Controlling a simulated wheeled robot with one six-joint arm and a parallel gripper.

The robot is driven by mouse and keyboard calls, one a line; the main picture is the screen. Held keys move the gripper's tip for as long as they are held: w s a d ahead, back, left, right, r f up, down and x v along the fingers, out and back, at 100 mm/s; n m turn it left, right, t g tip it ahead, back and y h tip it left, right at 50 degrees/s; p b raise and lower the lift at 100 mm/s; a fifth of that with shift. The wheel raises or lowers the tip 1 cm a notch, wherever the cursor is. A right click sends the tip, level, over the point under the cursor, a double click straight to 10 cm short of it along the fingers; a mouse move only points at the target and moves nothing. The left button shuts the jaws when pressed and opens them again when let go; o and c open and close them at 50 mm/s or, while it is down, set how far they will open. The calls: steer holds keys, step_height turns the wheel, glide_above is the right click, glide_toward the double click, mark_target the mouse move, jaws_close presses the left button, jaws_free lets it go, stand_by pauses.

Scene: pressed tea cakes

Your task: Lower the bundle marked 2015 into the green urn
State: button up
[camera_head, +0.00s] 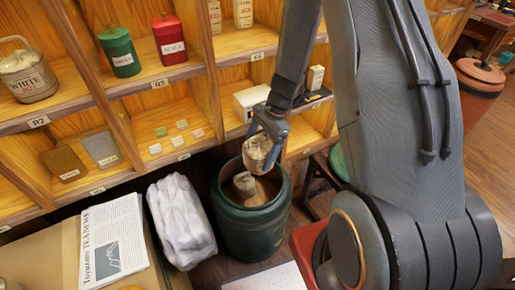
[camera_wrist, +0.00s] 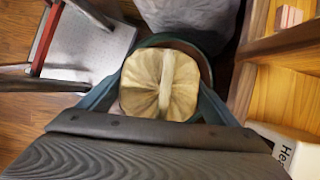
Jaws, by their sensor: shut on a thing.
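My gripper (camera_head: 268,135) is shut on a pale, paper-wrapped bundle (camera_head: 256,153) with gathered folds. The bundle hangs above the mouth of the green urn (camera_head: 250,232), towards its back rim in the head view. I cannot read a year on it. A second wrapped bundle (camera_head: 244,184) sits inside the urn. In the wrist view the held bundle (camera_wrist: 160,84) fills the space between the fingers and its pleated top faces the camera. The urn's rim (camera_wrist: 183,42) shows behind it there; the bundle hides most of the opening.
Wooden shelves (camera_head: 150,82) with tins and small blocks stand behind the urn. A white wrapped sack (camera_head: 180,222) is close on the urn's left. A newspaper (camera_head: 112,240) lies on a box farther left. A white box (camera_head: 250,100) sits on the shelf close behind my gripper.

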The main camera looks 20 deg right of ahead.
step_height(320, 180, down, 9)
steer(key=b, duration=0.7)
steer(key=shift+a+r, duration=0.1)
steer(key=shift+a, duration=0.05)
steer(key=shift+s+a, duration=0.15)
steer(key=shift+a, duration=0.15)
stand_by(0.4)
step_height(320, 180, down, 20)
steer(key=b, duration=1.5)
stand_by(2.4)
steer(key=shift+f+b, duration=0.3)
steer(key=shift+f, duration=0.15)
stand_by(0.8)
